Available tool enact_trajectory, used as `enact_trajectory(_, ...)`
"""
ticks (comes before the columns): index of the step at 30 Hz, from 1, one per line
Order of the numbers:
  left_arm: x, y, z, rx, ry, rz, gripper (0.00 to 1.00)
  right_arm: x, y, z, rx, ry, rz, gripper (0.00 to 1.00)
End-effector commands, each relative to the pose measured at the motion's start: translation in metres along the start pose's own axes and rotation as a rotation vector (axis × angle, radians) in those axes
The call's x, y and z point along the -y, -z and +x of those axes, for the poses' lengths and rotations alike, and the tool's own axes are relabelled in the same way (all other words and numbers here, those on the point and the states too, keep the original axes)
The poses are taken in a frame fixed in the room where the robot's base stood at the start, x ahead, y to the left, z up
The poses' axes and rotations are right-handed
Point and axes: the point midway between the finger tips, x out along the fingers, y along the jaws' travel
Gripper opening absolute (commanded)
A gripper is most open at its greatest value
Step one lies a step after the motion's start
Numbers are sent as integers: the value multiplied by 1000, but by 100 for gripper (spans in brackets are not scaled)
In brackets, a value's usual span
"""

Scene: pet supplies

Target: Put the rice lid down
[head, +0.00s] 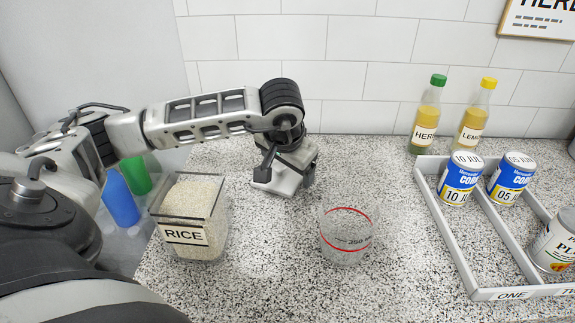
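The clear square rice container (190,250), labelled RICE, stands at the left of the speckled counter. It is filled with pale grains, and its top looks uncovered. My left gripper (286,190) is above the counter to the right of and behind the container, pointing down. Its fingertips are small and partly hidden by its own body, so I cannot tell whether it is open or shut. I cannot make out the rice lid; it may be hidden by the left gripper. My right gripper is not in view.
A clear measuring cup (346,252) with red rings stands right of my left gripper. A grey divided tray (463,262) with cans is at the right.

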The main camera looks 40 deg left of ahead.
Motion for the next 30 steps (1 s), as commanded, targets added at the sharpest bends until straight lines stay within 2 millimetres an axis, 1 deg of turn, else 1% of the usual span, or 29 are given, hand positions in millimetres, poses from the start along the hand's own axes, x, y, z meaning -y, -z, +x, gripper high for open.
enact_trajectory(5,0,1,-5,-2,-1,0,82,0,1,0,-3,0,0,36)
enact_trajectory(8,0,2,-17,-4,-1,0,82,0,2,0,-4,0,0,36)
enact_trajectory(11,0,2,-36,-7,-1,1,82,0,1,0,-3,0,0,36)
enact_trajectory(15,0,2,-68,-8,-1,0,82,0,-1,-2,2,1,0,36)
enact_trajectory(18,0,2,-88,-6,-1,0,82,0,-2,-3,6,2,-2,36)
enact_trajectory(21,0,2,-104,-6,-2,0,82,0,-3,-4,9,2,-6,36)
enact_trajectory(25,0,1,-116,-2,-1,1,82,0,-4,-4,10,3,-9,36)
enact_trajectory(30,0,0,-121,-1,-1,0,82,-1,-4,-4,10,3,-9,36)
